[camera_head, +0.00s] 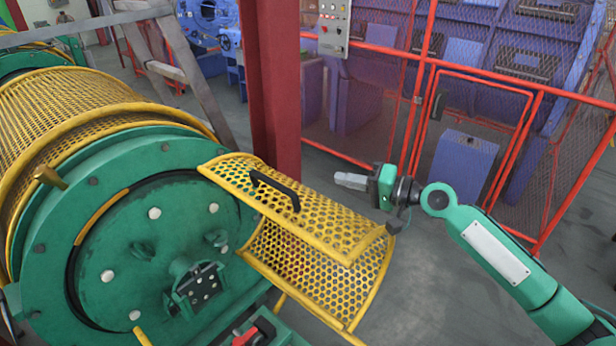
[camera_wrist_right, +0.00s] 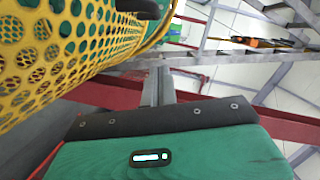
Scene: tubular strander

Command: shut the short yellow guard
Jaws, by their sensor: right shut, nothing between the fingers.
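The short yellow guard (camera_head: 318,235) is a curved perforated panel at the right side of the green drum housing (camera_head: 135,230). It stands out to the right from the housing, with a black handle (camera_head: 275,188) on its upper face. My right gripper (camera_head: 342,180) is shut and empty. In the head view it shows up and to the right of the guard, apart from the handle. My left gripper is not in view.
A long yellow mesh guard (camera_head: 75,110) covers the drum at left. A dark red column (camera_head: 272,85) stands behind the short guard. A red-framed mesh fence (camera_head: 475,110) with a control box (camera_head: 334,25) runs along the back right. Grey floor (camera_head: 425,290) is clear at lower right.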

